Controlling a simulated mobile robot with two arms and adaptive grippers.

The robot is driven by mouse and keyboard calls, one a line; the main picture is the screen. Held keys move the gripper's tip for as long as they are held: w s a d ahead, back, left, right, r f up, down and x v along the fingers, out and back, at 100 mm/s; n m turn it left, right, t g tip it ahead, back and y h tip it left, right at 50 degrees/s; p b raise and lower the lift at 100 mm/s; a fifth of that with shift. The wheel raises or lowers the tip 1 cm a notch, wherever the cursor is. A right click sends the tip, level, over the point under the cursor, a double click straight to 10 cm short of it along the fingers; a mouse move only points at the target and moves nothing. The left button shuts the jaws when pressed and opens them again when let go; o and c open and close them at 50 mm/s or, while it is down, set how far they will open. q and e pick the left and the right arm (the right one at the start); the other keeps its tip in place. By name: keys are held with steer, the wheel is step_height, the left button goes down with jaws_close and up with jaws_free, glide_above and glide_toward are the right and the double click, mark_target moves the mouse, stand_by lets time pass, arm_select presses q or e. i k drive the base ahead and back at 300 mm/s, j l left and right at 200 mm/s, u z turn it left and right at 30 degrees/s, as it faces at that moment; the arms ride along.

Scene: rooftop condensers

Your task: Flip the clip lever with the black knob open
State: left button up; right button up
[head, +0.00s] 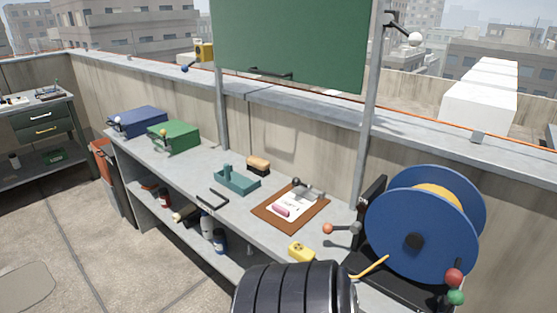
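A brown clipboard (268,214) lies on the grey bench, with a white sheet and a pink item on it. At its far right end is a metal clip (312,193). A black knob (296,181) sits at the clip's left side; its lever is small, and I cannot tell its exact angle. Neither of my grippers is in view, and nothing of mine touches the clipboard.
The bench (232,207) also carries a teal tray (240,183), a brush (258,166), a yellow block (301,252), an orange-knobbed lever (328,229) and a large blue reel (415,225). Green (180,136) and blue (140,121) boxes stand at the far left.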

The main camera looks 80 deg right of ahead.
mark_target(305, 190)
steer(key=k+j+z, duration=0.1)
steer(key=z, duration=2.05)
